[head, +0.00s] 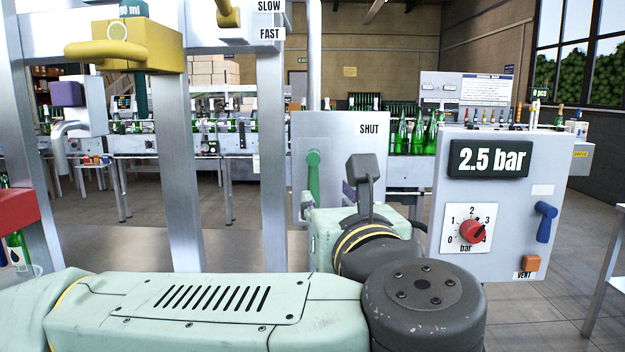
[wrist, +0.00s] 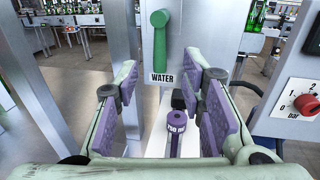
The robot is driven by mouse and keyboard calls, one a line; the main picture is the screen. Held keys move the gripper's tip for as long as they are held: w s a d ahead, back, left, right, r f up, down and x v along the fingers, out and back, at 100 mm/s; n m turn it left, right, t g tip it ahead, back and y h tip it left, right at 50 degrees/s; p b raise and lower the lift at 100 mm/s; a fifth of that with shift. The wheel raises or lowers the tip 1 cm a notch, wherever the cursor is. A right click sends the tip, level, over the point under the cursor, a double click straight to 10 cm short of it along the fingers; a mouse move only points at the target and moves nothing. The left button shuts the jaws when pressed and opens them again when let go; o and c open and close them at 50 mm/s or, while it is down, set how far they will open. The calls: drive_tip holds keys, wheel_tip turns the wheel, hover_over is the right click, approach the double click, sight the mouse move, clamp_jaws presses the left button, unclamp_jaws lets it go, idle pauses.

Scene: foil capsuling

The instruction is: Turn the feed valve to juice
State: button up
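The feed valve's green handle (head: 313,172) is on a grey panel (head: 335,130) in the middle of the head view. It also shows in the wrist view (wrist: 160,42), hanging straight down, its lower end just above the WATER label (wrist: 162,78). A SHUT label (head: 374,128) is at the panel's upper right. No juice label is visible; my arm covers the lower panel in the head view. My gripper (wrist: 168,82) is open, with purple pads spread wide, in front of and below the handle, apart from it. In the head view my wrist mostly hides it.
A purple ringed fitting (wrist: 177,121) shows between the fingers; its distance is unclear. At right is a pressure box (head: 500,190) with a red dial (head: 472,232), a blue lever (head: 545,222) and an orange vent button (head: 530,263). Metal posts (head: 180,170) stand left of the panel.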

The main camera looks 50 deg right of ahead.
sight(314, 179)
drive_tip(key=p+x, duration=0.2)
drive_tip(key=x, duration=0.8)
drive_tip(key=shift+w+d, duration=0.1)
drive_tip(key=shift+c, duration=0.4)
clamp_jaws()
